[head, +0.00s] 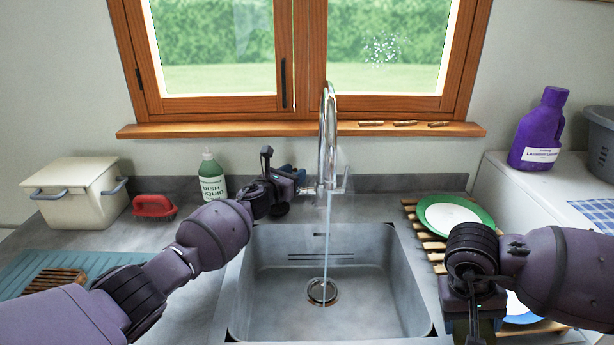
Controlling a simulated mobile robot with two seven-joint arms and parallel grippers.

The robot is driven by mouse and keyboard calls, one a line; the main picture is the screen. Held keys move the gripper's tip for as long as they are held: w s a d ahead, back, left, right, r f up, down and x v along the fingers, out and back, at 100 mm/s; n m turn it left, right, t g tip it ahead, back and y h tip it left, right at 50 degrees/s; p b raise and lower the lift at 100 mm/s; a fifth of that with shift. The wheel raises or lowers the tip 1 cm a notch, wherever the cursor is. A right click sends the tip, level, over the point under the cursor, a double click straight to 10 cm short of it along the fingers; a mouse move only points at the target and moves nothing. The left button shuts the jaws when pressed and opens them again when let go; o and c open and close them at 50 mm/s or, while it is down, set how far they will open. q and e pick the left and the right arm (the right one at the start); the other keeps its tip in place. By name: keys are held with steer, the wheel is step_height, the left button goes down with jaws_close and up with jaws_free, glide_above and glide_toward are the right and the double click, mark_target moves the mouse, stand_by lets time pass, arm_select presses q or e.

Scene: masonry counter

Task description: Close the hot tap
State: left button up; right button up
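A chrome tap (327,130) with a tall curved spout stands behind the sink, and a stream of water (326,245) runs from it into the basin. A lever shows on the right side of the tap base (345,180). The left side of the base is mostly hidden by my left gripper (287,178), which is right beside it; contact with a handle cannot be made out. Its finger gap does not show clearly. My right gripper (473,325) is low at the right, above the dish rack and away from the tap, its fingertips cut off by the picture's bottom edge.
The grey sink (390,290) has a round drain. To the left are a green dish liquid bottle (211,178), a red brush (153,206) and a cream box (78,190). A wooden rack with plates (452,214) and a purple detergent bottle (540,130) are at the right.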

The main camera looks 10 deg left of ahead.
arm_select(q)
steer(key=shift+w+d, duration=0.2)
steer(key=shift+w, duration=0.25)
steer(key=shift+c, duration=0.3)
jaws_close()
